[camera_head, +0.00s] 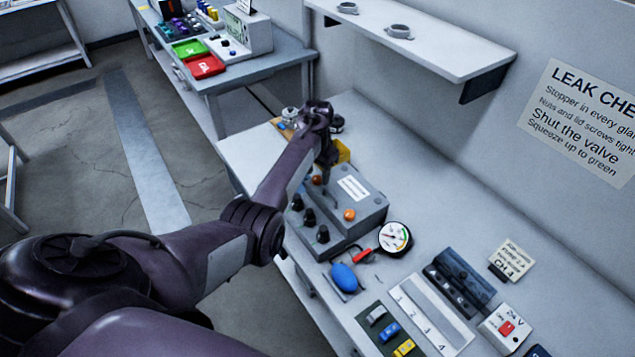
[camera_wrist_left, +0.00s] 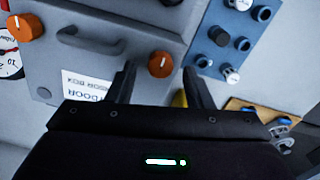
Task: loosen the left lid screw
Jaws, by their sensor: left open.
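The grey sensor box (camera_head: 368,207) stands on the bench, with a white label on its lid. Its left lid screw has an orange knob (camera_head: 317,180), and a second orange knob (camera_head: 349,214) is on the near right side. My left gripper (camera_head: 325,160) points down over the left screw's end of the box. In the left wrist view, the left screw's knob (camera_wrist_left: 160,64) shows between the tips of my open left gripper (camera_wrist_left: 160,75), with no visible contact. The other knob (camera_wrist_left: 25,27) is at the upper left. My right gripper is not in view.
Black glands (camera_head: 309,217) line the box's front. A gauge (camera_head: 396,237) and blue bulb (camera_head: 345,278) are beside it. A blue block with pegs (camera_wrist_left: 232,40) is near the fingers in the wrist view. A shelf (camera_head: 420,42) overhangs the bench's back.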

